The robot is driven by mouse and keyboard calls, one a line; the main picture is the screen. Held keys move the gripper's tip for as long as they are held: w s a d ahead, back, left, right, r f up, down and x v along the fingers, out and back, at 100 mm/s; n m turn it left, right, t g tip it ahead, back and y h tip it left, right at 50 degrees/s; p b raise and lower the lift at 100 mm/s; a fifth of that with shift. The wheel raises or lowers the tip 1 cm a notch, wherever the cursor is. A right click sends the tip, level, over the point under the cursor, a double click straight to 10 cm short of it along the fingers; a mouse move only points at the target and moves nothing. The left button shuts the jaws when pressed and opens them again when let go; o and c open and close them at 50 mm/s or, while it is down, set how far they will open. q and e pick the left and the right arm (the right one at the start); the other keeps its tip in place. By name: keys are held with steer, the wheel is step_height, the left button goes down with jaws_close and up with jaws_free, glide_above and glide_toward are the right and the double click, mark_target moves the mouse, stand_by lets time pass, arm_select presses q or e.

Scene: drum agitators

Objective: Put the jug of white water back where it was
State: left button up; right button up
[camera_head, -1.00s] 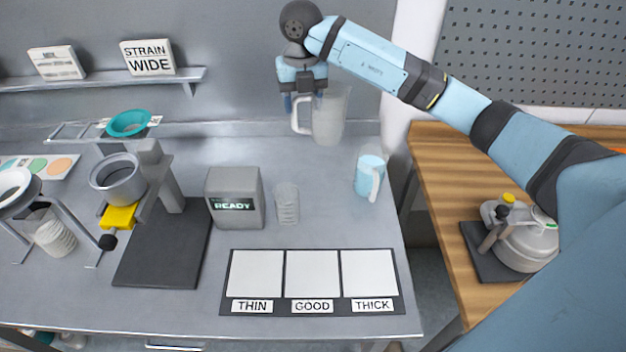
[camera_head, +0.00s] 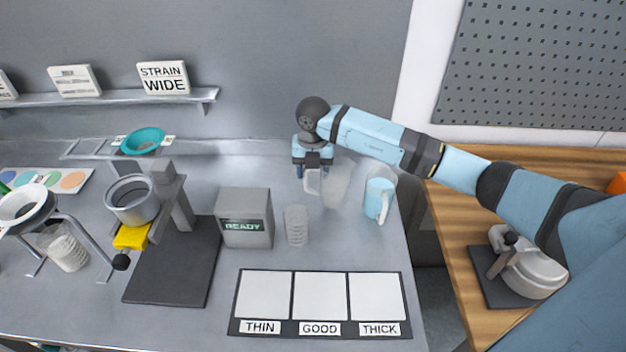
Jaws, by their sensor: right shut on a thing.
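The jug of white water (camera_head: 336,188) is a pale, see-through jug with a handle on its left side. It is at the back right of the grey bench, just left of the blue jug (camera_head: 377,202). My right gripper (camera_head: 311,176) points down and is shut on the jug at its handle. The jug looks upright and low over the bench; I cannot tell whether its base touches. My left gripper is not in view.
A clear cup (camera_head: 296,226) stands in front of the jug, beside the grey READY box (camera_head: 244,217). A board with THIN, GOOD and THICK squares (camera_head: 320,328) lies at the front. A clear container seems to stand behind the blue jug.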

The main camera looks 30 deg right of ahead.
step_height(320, 180, down, 4)
steer(key=shift+f+p, duration=0.15)
steer(key=shift+p, duration=0.15)
steer(key=shift+f, duration=0.1)
steer(key=o, duration=1.2)
steer(key=shift+o, duration=0.2)
